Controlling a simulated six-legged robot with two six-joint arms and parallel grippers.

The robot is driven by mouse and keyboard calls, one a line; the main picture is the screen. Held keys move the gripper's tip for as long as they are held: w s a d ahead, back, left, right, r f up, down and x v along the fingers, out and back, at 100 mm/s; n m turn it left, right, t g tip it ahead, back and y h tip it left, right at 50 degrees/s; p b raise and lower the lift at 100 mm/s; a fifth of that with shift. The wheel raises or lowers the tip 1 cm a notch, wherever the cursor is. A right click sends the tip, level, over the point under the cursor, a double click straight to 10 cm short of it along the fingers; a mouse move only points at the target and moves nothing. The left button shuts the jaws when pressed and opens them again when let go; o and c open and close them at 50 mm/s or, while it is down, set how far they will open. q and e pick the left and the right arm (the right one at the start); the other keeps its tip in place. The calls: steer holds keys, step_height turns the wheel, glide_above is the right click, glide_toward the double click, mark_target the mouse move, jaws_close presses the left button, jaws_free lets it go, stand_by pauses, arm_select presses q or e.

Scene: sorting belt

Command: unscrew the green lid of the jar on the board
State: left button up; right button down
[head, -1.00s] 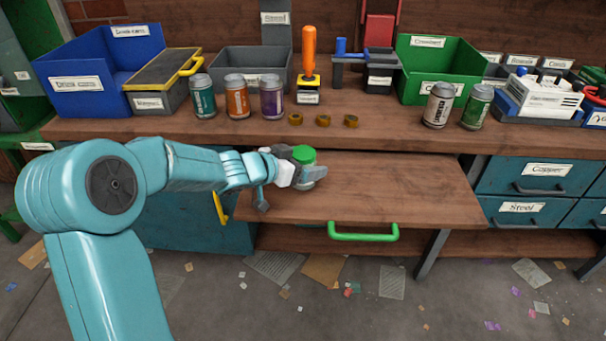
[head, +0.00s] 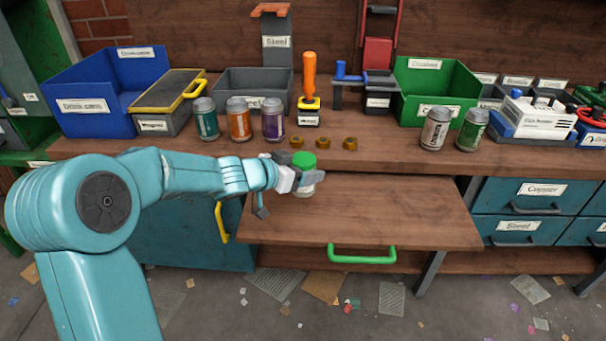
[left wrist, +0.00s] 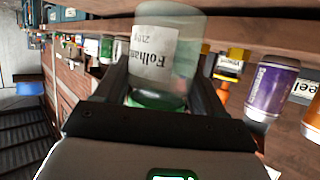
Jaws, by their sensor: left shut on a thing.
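A clear jar (head: 303,191) with a green lid (head: 302,160) stands upright at the back left of the pull-out wooden board (head: 400,215), or just above it; I cannot tell whether its base touches. My left gripper (head: 304,175) reaches in from the left and is shut around the jar's top, at the lid. In the left wrist view the jar (left wrist: 185,50) appears inverted, with a white label and its green lid (left wrist: 157,101) between the two dark fingers. The lid is on the jar. My right gripper is not in view.
Brass nuts (head: 350,143) lie on the bench behind the jar, near my gripper. Teal, orange and purple cans (head: 273,122) stand behind them on the left. The board has a green front handle (head: 361,256). Its right half is clear.

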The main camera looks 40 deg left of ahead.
arm_select(q)
step_height(320, 180, up, 15)
steer(key=p, duration=0.9)
steer(key=shift+f, duration=0.1)
steer(key=shift+o, duration=1.1)
steer(key=c, duration=0.6)
